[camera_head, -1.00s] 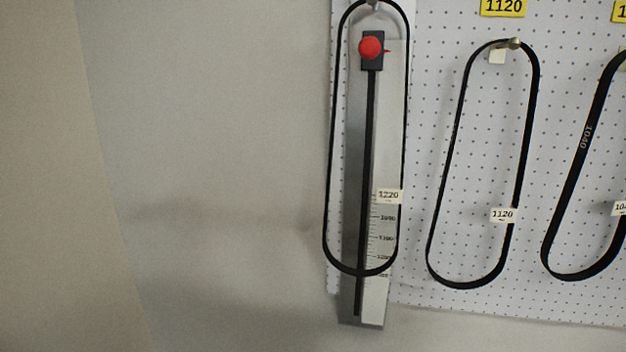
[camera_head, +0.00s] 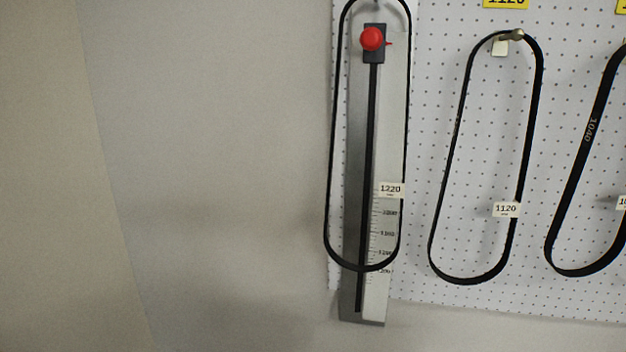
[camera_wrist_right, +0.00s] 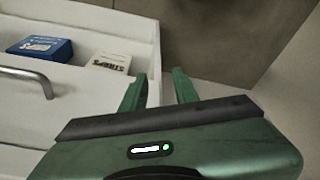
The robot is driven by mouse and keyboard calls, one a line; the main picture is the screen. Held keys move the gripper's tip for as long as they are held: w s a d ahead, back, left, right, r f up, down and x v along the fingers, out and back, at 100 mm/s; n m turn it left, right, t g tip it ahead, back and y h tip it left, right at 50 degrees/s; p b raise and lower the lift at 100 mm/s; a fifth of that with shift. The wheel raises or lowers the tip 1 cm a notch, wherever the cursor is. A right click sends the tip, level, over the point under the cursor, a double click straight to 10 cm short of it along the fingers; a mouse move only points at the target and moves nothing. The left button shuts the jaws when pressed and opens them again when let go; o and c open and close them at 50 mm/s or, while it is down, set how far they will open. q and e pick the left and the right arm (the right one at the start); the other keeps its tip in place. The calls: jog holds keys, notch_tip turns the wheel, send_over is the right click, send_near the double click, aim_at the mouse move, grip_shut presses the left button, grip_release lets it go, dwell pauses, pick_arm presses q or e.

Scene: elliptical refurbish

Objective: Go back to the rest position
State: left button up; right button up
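My right gripper (camera_wrist_right: 160,90) shows in the right wrist view. Its two green fingers stand apart with nothing between them, so it is open and empty. Beyond its fingertips are a white drawer or cabinet edge and a brownish-grey surface. Neither gripper shows in the head view, and my left gripper is in no view.
In the head view a black belt tagged 1220 (camera_head: 328,150) hangs around a belt gauge (camera_head: 362,312) with a red knob (camera_head: 372,39). Belts 1120 (camera_head: 536,110) and 1040 (camera_head: 580,160) hang on the pegboard (camera_head: 440,130). The right wrist view shows a blue box (camera_wrist_right: 40,48) and a white box (camera_wrist_right: 111,62) in a white drawer (camera_wrist_right: 95,18).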

jog(key=s+d+f+g+b, duration=0.1)
jog(key=s+f, duration=0.3)
jog(key=f, duration=0.6)
jog(key=s+f+b, duration=0.1)
jog(key=s+f, duration=0.4)
jog(key=f, duration=0.6)
jog(key=s+d+f, duration=0.2)
jog(key=s+f, duration=0.6)
jog(key=s, duration=0.3)
jog(key=shift+d+f+g+b, duration=0.2)
jog(key=shift+f+g+b, duration=0.15)
jog(key=shift+g, duration=0.05)
